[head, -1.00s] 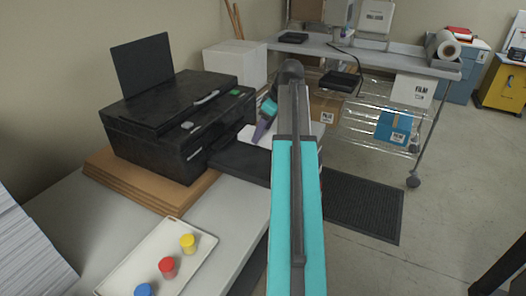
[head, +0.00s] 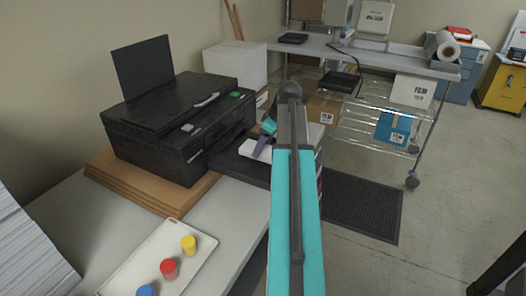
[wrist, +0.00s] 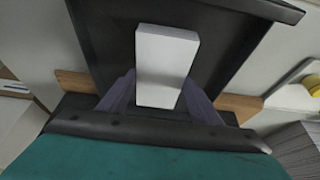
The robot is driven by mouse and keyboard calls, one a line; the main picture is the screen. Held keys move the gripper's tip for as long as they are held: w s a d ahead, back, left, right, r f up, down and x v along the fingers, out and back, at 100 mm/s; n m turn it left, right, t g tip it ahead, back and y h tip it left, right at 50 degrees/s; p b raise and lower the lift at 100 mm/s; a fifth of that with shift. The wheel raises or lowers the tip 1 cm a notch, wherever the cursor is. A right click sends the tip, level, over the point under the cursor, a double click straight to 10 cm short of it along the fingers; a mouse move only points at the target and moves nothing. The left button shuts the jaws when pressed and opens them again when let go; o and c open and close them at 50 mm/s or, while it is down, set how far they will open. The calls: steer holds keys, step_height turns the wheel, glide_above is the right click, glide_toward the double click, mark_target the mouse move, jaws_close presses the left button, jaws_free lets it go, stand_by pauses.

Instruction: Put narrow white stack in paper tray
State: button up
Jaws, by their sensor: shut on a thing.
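The narrow white stack (wrist: 167,60) is between the two purple fingers of my gripper (wrist: 160,98) in the wrist view, and they are shut on it. In the head view the stack (head: 250,149) shows beside my gripper (head: 262,148), partly hidden by it and my arm. It is over the black paper tray (head: 228,166) that sticks out from the front of the black printer (head: 165,142). The tray also fills much of the wrist view behind the stack (wrist: 232,48). I cannot tell whether the stack touches the tray.
The printer stands on brown boards (head: 150,197) on a grey table. A white tray (head: 150,255) with yellow, red and blue pieces lies in front. A paper pile (head: 30,245) is at the left edge. A wire cart (head: 370,110) stands behind, on open floor.

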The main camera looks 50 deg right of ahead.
steer(key=shift+f+p, duration=0.3)
steer(key=shift+f, duration=1)
steer(key=shift+f, duration=0.15)
steer(key=o, duration=1.2)
steer(key=shift+o, duration=0.2)
steer(key=shift+r, duration=0.2)
steer(key=b+v, duration=0.2)
steer(key=v, duration=0.8)
steer(key=shift+s+d+r, duration=0.1)
steer(key=shift+b+v, duration=0.3)
steer(key=shift+v, duration=0.55)
